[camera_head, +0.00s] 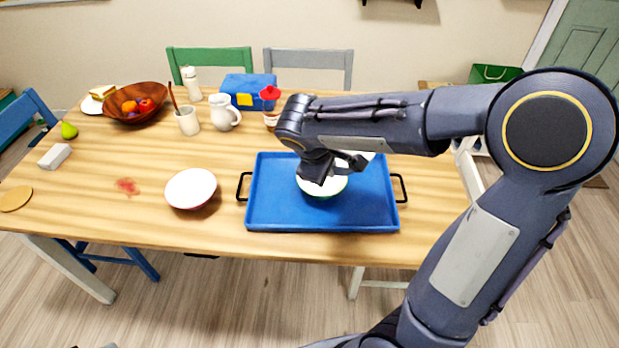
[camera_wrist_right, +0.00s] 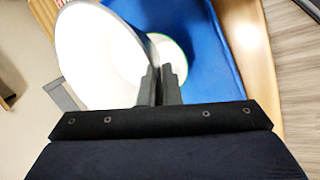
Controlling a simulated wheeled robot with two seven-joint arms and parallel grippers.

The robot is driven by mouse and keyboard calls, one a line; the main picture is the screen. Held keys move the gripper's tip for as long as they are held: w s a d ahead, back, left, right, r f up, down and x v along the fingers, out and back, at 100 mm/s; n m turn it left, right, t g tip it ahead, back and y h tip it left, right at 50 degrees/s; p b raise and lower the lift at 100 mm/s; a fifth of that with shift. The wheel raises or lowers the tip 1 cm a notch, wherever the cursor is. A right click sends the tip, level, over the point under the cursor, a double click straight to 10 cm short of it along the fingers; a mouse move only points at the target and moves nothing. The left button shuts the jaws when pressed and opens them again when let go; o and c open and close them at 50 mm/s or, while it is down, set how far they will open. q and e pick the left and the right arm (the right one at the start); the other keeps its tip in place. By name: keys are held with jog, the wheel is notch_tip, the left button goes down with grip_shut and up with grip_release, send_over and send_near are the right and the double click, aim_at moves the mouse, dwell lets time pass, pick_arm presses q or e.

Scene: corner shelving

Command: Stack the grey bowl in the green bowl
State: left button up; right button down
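The green bowl (camera_head: 322,189), white inside, sits on the blue tray (camera_head: 262,222), partly hidden behind my right gripper (camera_head: 335,170). In the right wrist view the green bowl (camera_wrist_right: 172,52) shows beyond the fingers, partly covered. My right gripper (camera_wrist_right: 161,85) is shut on the rim of a bowl with a pale inside, which I take as the grey bowl (camera_wrist_right: 95,55). This bowl is tilted and close to the camera. In the head view only a pale sliver of it (camera_head: 366,155) shows behind the gripper, over the tray. My left gripper is not in view.
A red bowl (camera_head: 190,187) with a white inside stands left of the tray. Behind are a white jug (camera_head: 224,113), a utensil cup (camera_head: 187,122), a red-topped bottle (camera_head: 270,97) and a blue box (camera_head: 248,88). A wooden fruit bowl (camera_head: 120,95) is at the far left.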

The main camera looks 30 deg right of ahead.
jog(key=w+f, duration=0.7)
jog(key=shift+a, duration=0.25)
jog(key=shift+w+f, duration=0.15)
jog(key=shift+f, duration=1.35)
jog(key=shift+f+b, duration=0.6)
jog(key=shift+b, duration=0.1)
jog(key=c, duration=1.6)
grip_release()
